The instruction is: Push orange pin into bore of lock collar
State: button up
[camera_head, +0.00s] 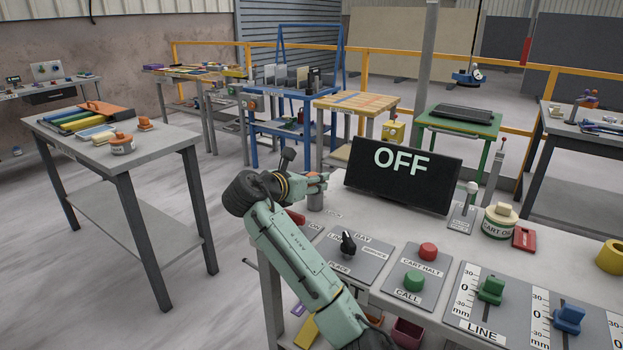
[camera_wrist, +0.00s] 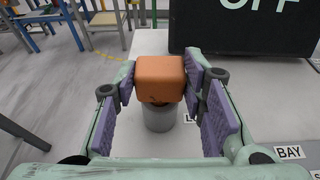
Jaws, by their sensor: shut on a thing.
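The orange pin (camera_wrist: 160,77) shows a blocky orange head in the wrist view, between the purple pads of my gripper (camera_wrist: 160,84). My gripper is shut on this head. A grey cylinder (camera_wrist: 160,119), which looks like the lock collar, stands upright on the table just below the head. The head hides the cylinder's top, so I cannot tell how far the pin is in the bore. In the head view my gripper (camera_head: 312,180) is at the table's left end, over the grey cylinder (camera_head: 316,201).
A black screen reading OFF (camera_head: 402,174) stands close to the right of my gripper. The panel with a black knob (camera_head: 348,243) and the panel with red and green buttons (camera_head: 420,270) lie nearer on the table (camera_head: 450,240). Floor is open to the left.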

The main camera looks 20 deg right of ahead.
jog(key=shift+f, duration=0.45)
jog(key=o, duration=1.4)
jog(key=shift+a, duration=0.1)
jog(key=v, duration=1.1)
jog(key=shift+s+a+r, duration=0.2)
jog(key=shift+s+a, duration=0.05)
jog(key=shift+s, duration=0.05)
